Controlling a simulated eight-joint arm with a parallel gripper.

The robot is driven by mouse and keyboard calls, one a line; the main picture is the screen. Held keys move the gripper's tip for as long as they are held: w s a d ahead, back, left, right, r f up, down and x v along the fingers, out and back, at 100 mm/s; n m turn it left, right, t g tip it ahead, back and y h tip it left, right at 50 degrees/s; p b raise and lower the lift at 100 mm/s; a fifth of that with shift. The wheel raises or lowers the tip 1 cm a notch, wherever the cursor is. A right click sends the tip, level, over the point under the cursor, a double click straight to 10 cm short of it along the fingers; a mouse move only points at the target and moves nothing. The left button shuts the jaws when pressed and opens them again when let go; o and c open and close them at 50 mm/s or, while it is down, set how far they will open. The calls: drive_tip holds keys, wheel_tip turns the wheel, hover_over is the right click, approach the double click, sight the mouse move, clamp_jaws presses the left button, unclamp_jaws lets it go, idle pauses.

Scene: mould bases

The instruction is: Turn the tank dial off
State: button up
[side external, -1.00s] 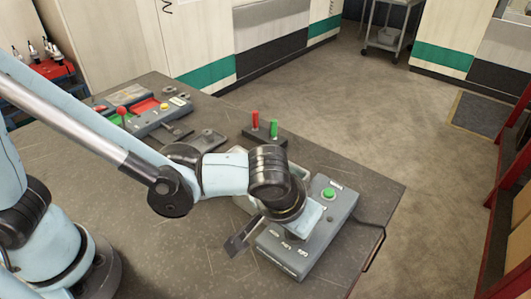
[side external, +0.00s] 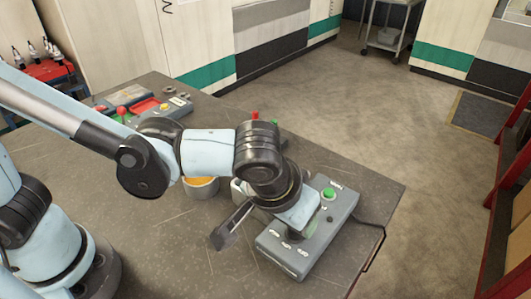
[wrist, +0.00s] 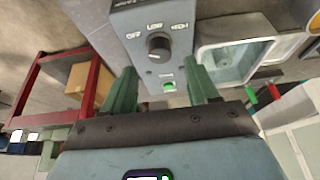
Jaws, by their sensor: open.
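The tank control box (side external: 286,262) is grey and sits at the table's right side. In the wrist view, the box (wrist: 128,18) carries a round black dial (wrist: 158,46) beneath the labels OFF, LOW and HIGH. I cannot tell which label the dial points to. A green button (wrist: 168,87) is on the same face, and it shows in the side view (side external: 328,193). My gripper (wrist: 160,72) is open and empty, its green fingers spread to either side of the dial's line, apart from it. In the side view, my gripper (side external: 267,234) is over the box and largely hides the dial.
A pale tank (wrist: 235,62) stands beside the box. Red and green upright pieces (side external: 255,116) stand behind my wrist. A cup with orange contents (side external: 200,189) is partly hidden under my arm. Another control panel (side external: 172,112) is farther back. A cable (side external: 379,235) leaves the box at right.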

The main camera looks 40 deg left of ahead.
drive_tip(key=v, duration=0.7)
drive_tip(key=shift+r, duration=0.3)
drive_tip(key=shift+s+a, duration=0.1)
drive_tip(key=shift+s, duration=0.05)
drive_tip(key=w+a+f+t, duration=0.1)
drive_tip(key=a, duration=1.1)
drive_tip(key=w+a+f+t, duration=0.1)
drive_tip(key=a, duration=1.2)
drive_tip(key=shift+w+f+t, duration=0.2)
drive_tip(key=shift+w+t, duration=0.1)
drive_tip(key=shift+t, duration=0.1)
